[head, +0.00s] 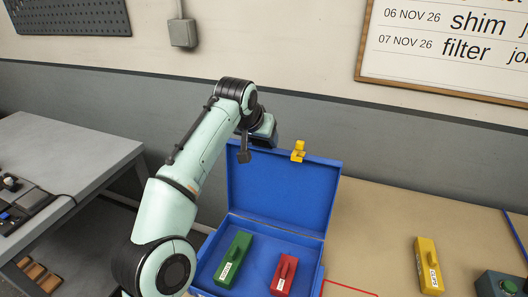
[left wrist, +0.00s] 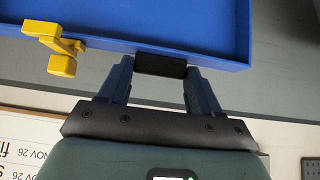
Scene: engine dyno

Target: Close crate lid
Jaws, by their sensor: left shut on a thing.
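The blue crate (head: 318,282) stands open on the bench, and its blue lid (head: 275,190) stands upright at the back. The lid also fills the top of the left wrist view (left wrist: 200,20). A yellow latch (head: 298,152) sits on the lid's upper edge, right of my left gripper (head: 264,138). In the left wrist view, my left gripper (left wrist: 160,80) is shut on a black tab (left wrist: 160,66) at the lid's edge. The fingertips are mostly hidden in the head view by my wrist. My right gripper is not in view.
A green block (head: 233,260) and a red block (head: 284,275) lie inside the crate. A yellow block (head: 430,266) and a grey box with a green button (head: 508,286) are on the bench at right. A grey table (head: 80,155) stands left.

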